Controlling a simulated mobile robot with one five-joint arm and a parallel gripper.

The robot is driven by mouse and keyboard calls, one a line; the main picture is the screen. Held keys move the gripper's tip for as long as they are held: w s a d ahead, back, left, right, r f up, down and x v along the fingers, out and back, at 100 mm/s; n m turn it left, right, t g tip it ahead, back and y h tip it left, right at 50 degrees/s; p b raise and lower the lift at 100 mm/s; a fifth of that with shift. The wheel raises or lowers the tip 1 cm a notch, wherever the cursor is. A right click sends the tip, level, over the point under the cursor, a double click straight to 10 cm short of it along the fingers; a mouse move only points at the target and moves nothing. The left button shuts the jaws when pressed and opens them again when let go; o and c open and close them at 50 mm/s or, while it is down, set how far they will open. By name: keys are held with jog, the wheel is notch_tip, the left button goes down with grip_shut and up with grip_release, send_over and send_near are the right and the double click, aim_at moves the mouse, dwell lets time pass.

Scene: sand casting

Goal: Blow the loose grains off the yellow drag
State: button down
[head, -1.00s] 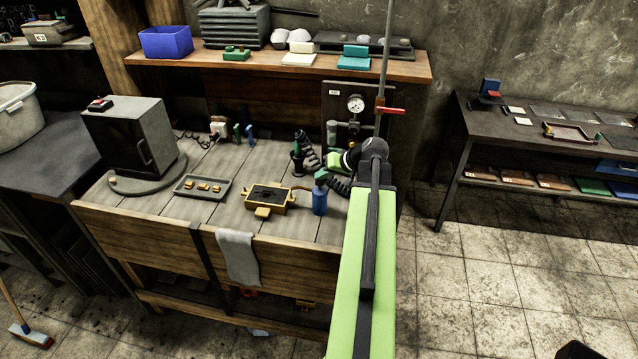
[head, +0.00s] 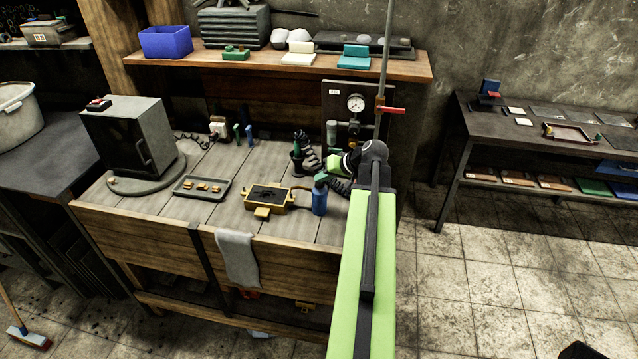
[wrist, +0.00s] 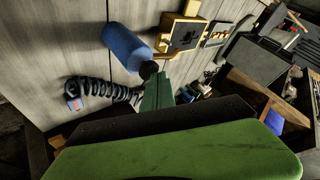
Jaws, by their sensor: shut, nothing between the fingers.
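The yellow drag (head: 263,206) lies on the bench with dark sand in it; loose grains are too small to tell. It also shows at the top of the wrist view (wrist: 192,8).
A tray (head: 182,194) with small yellow pieces lies left of the drag. A grey furnace-like box (head: 125,135) stands farther left. A green-handled tool (head: 297,160) with coiled hose stands behind the drag. A gauge panel (head: 350,90) and pipe rise behind my arm. A cloth (head: 237,258) hangs in front.

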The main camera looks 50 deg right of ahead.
aim_at(322, 184)
jog(key=shift+f, duration=0.3)
dwell(0.5)
jog(key=shift+r+p, duration=1.25)
jog(key=shift+r, duration=0.2)
jog(key=shift+r, duration=0.1)
notch_tip(322, 184, up, 5)
jog(key=p, duration=0.5)
